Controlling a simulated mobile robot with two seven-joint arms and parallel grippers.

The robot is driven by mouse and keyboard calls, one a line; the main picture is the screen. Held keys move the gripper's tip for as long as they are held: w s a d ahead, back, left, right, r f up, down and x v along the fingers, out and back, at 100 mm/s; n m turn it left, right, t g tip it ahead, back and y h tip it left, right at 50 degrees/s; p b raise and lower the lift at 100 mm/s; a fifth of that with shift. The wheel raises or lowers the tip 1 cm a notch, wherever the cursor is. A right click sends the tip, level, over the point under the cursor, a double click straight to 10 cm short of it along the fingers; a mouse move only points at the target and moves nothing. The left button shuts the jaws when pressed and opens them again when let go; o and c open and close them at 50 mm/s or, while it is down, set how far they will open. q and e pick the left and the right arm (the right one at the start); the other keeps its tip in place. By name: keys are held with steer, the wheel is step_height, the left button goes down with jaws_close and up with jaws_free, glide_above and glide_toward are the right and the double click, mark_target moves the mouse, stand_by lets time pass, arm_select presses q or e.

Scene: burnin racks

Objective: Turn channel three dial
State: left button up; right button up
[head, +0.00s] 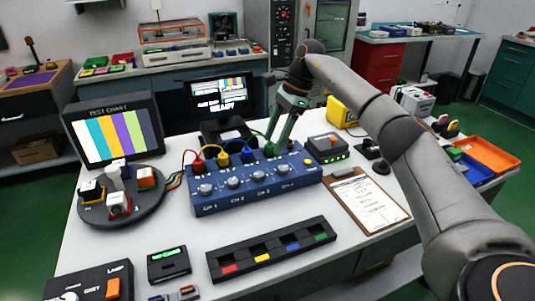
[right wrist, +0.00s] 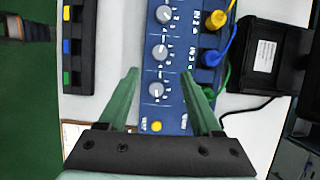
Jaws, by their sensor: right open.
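The blue channel box (head: 225,200) stands on the white table with a row of grey dials on its front. The channel three dial (head: 260,176) is third from the left; it also shows in the right wrist view (right wrist: 160,52), level with the blue plug. The channel four dial (right wrist: 156,90) is beside it, nearer my gripper's base in that picture. My right gripper (head: 275,141) is open and empty above the right half of the box. In the right wrist view its fingertips (right wrist: 158,73) appear on either side of the dial row, between dials three and four. My left gripper is out of view.
Coloured plugs with cables stand along the box's back edge, including a blue plug (right wrist: 212,58) and a green plug (right wrist: 210,100). A black strip with coloured tabs (head: 270,249) lies in front. A clipboard (head: 365,203) lies right, and a round turntable (head: 130,208) stands left.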

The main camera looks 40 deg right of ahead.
steer(key=v, duration=0.3)
steer(key=shift+f, duration=0.1)
stand_by(0.5)
